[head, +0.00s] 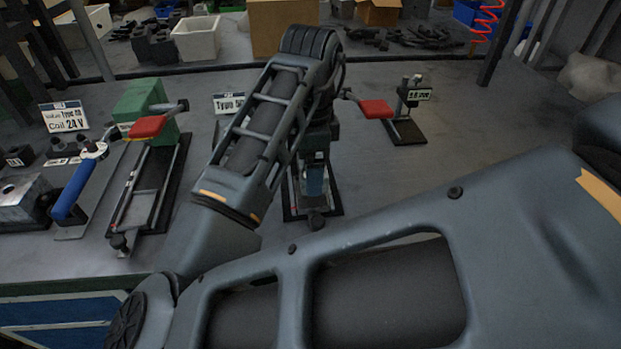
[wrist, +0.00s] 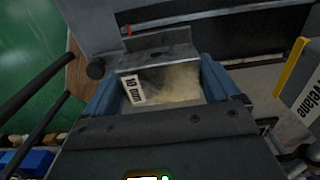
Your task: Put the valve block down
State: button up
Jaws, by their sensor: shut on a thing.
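My gripper (wrist: 160,84) has blue-grey fingers on both sides of a pale metallic valve block (wrist: 178,86) in the wrist view. It is shut on the block. A white label reading "10 mm" shows at the block's left side. A grey plate edge lies just beyond the block, close to it; whether they touch I cannot tell. In the head view my arm hides most of the gripper and the block, over a middle clamp fixture (head: 313,212) with a dark base.
A smaller fixture (head: 405,128) stands right. A blue-handled tool (head: 78,190) and metal blocks lie far left. Bins stand behind. Bare bench lies right of the small fixture.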

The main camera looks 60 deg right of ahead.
notch_tip(320, 180, down, 3)
jog(key=shift+r, duration=0.1)
jog(key=shift+s+a+f, duration=0.1)
jog(key=shift+f, duration=0.45)
jog(key=c, duration=0.3)
jog(key=o, duration=1.5)
jog(key=shift+r, duration=0.1)
notch_tip(320, 180, up, 12)
jog(key=shift+p, duration=0.6)
